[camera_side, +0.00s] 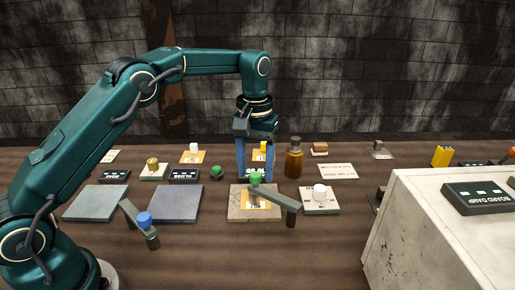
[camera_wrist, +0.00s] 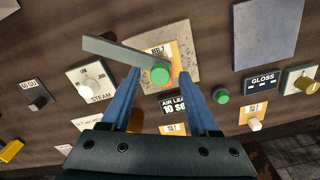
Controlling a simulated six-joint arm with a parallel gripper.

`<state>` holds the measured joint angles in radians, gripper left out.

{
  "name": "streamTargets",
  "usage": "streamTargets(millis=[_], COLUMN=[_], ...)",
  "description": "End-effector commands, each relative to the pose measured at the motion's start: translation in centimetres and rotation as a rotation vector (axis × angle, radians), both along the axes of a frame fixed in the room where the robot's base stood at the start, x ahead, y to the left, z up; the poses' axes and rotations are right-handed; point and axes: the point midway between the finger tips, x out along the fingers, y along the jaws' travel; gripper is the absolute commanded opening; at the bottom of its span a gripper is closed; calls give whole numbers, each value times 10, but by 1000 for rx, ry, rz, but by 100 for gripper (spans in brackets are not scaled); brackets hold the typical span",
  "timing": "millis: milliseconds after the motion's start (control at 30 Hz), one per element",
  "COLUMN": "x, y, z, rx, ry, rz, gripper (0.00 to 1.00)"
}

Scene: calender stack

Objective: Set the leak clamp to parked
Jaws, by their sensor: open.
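A grey bar with a green knob (camera_side: 256,178) at one end lies over a pale stone plate with an orange-and-white label (camera_side: 262,199). In the wrist view the green knob (camera_wrist: 160,73) sits between my fingers' tips and the bar (camera_wrist: 112,52) runs off to the left. An "AIR LEA..." label (camera_wrist: 174,104) is beside the plate; I cannot tell for certain that this bar is the leak clamp. My gripper (camera_side: 255,180) is open, its blue fingers pointing down on either side of the green knob. Whether they touch it is unclear.
A brown bottle (camera_side: 294,162) stands close right of my gripper. Another bar has a blue knob (camera_side: 145,218). A white cabinet (camera_side: 430,235) fills the front right.

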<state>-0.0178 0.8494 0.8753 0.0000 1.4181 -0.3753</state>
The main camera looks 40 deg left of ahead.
Motion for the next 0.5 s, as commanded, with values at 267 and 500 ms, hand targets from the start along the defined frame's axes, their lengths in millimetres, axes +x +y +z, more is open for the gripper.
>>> streamTargets(millis=[267,500], x=[0,0], y=[0,0], z=[-3,-3], rx=[0,0], ry=[-1,-1], rz=[0,0], gripper=[61,0])
